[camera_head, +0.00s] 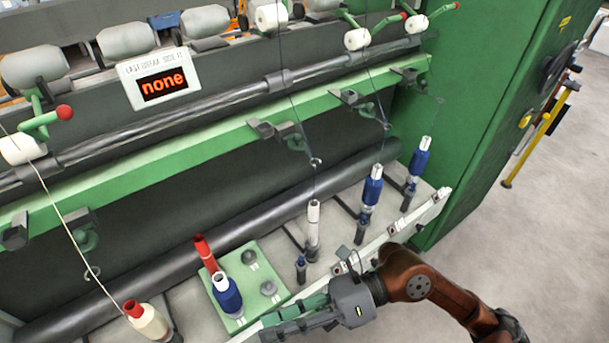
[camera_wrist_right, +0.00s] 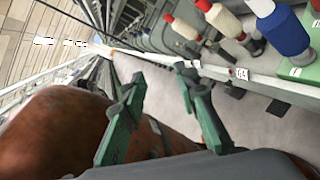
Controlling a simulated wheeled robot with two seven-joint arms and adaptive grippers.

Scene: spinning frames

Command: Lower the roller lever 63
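Green levers with red knobs sit along the upper rail in the head view: one at the far left (camera_head: 40,121), raised beside a white roller (camera_head: 22,149), and others at the upper right (camera_head: 385,23) and (camera_head: 440,12), each beside a white roller (camera_head: 357,39). No number is readable, so I cannot tell which is lever 63. My right gripper (camera_head: 265,324) is low in the head view, in front of the green tray, well below the levers. In the right wrist view its two green fingers (camera_wrist_right: 162,77) are apart with nothing between them. My left gripper is out of view.
A green tray (camera_head: 258,271) holds a blue bobbin (camera_head: 226,296) and a red tube (camera_head: 205,253). Bobbins stand on spindles along the lower rail, including blue ones (camera_head: 371,190). Open floor (camera_head: 540,240) lies at the right.

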